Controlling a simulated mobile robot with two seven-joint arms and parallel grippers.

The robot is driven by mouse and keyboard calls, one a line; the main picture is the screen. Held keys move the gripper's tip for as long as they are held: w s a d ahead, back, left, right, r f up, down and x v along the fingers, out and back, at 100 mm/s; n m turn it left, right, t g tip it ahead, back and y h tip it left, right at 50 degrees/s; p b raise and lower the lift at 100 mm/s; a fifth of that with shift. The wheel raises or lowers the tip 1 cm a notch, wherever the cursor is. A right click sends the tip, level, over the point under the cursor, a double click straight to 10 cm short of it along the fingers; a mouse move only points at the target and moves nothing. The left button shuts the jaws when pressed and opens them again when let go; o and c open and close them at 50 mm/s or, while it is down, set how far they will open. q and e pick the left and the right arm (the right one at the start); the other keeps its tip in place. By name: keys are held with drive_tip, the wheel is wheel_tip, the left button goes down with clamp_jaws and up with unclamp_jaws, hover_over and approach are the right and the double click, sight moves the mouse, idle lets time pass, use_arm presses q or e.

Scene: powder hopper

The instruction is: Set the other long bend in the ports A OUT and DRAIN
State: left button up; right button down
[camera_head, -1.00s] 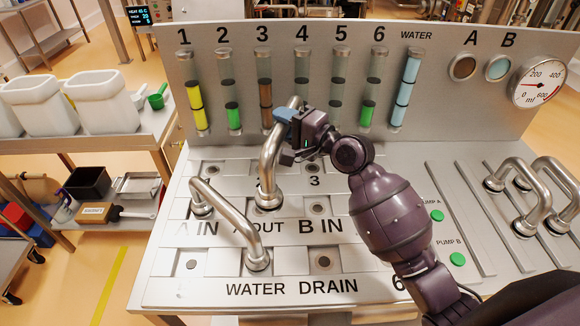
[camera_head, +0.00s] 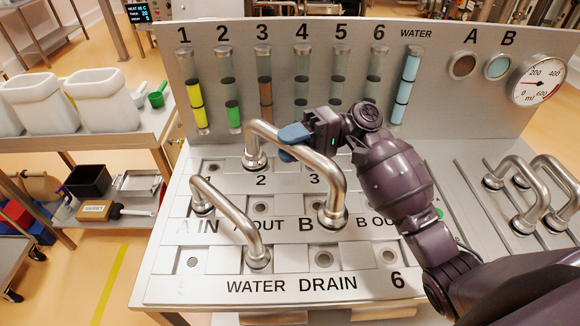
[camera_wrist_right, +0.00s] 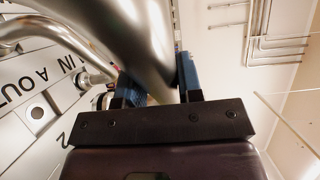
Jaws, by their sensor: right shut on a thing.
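My right gripper (camera_head: 297,140) is shut on a long steel bend (camera_head: 327,168), gripping its upper tube. The tube also shows between the blue fingers in the right wrist view (camera_wrist_right: 125,40). In the head view its left foot is over the row above A OUT and its right foot covers the B IN port. I cannot tell its exact height above the panel. The A OUT port (camera_head: 260,208) and the DRAIN port (camera_head: 323,259) look empty. Another long bend (camera_head: 228,217) runs from the A IN port to the WATER port. My left gripper is not in view.
Two more bends (camera_head: 515,190) (camera_head: 556,190) stand on the panel at the right. The upright board with tubes (camera_head: 300,90) and a gauge (camera_head: 538,80) rises behind the ports. A side table (camera_head: 120,145) with white containers is at the left.

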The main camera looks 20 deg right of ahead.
use_arm(q)
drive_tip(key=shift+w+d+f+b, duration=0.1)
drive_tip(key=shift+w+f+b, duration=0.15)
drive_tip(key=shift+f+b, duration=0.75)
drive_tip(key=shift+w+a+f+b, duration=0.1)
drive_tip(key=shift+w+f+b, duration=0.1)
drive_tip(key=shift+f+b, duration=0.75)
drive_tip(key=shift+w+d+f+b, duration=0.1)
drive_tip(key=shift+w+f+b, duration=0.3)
drive_tip(key=shift+b, duration=1.05)
use_arm(e)
wheel_tip(320, 180, down, 16)
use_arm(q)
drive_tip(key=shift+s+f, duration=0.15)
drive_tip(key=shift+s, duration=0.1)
use_arm(e)
drive_tip(key=shift+r, duration=0.1)
drive_tip(key=c, duration=0.7)
unclamp_jaws()
use_arm(q)
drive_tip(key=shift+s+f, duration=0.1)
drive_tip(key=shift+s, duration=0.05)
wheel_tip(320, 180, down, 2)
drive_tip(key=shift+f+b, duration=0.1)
drive_tip(key=shift+b, duration=0.8)
use_arm(e)
drive_tip(key=w+d, duration=0.1)
drive_tip(key=d, duration=0.9)
drive_tip(key=shift+w+d, duration=0.25)
drive_tip(key=shift+d, duration=0.05)
